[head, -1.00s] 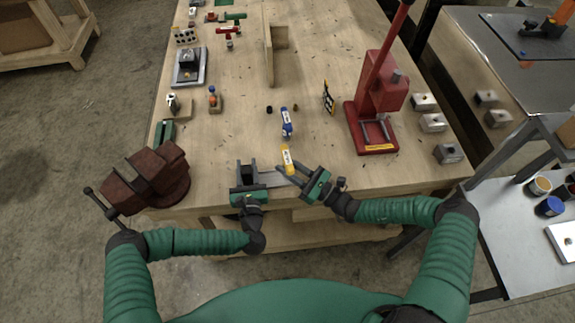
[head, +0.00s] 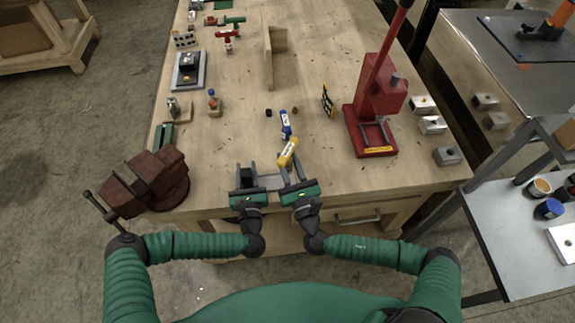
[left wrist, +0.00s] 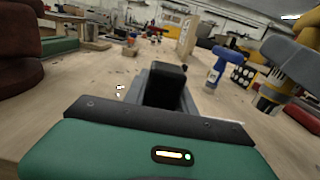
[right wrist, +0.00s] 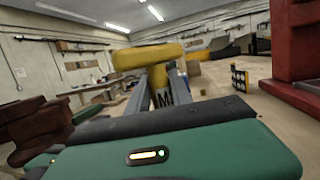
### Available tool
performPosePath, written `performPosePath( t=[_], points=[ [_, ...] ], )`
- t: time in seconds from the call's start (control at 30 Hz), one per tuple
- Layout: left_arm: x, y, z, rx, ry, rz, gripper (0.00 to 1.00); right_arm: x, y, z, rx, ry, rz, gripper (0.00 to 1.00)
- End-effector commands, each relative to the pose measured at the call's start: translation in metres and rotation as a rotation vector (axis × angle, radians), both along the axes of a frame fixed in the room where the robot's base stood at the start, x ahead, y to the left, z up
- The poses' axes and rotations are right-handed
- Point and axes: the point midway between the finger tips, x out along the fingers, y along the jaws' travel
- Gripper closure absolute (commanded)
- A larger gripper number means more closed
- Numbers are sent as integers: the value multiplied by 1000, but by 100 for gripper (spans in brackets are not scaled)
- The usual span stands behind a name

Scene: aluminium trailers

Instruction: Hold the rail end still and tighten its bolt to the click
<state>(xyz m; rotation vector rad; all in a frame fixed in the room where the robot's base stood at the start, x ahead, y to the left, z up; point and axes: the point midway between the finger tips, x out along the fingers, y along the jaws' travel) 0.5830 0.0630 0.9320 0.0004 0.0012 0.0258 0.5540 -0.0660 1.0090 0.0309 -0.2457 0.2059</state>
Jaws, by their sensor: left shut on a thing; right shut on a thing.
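A dark red vise (head: 150,180) sits at the left front corner. The bench middle is mostly clear.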

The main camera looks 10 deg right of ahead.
Motion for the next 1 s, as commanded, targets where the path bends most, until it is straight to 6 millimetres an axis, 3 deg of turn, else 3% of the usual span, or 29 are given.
performPosePath(
  t=[0.13,0.43,0.47,0.63,1.0],
  points=[
    [0,0,0,0,0,-1,100,0,0,11,0,-2,1,100],
    [0,0,0,0,0,0,100,0,0,14,-1,-1,1,100],
    [0,0,0,0,0,0,66,0,0,14,-1,-1,1,100],
    [0,0,0,0,0,0,44,0,0,14,-1,-1,1,100],
    [-5,-1,0,1,0,-1,43,0,0,14,-1,-2,1,100]
  ],
)
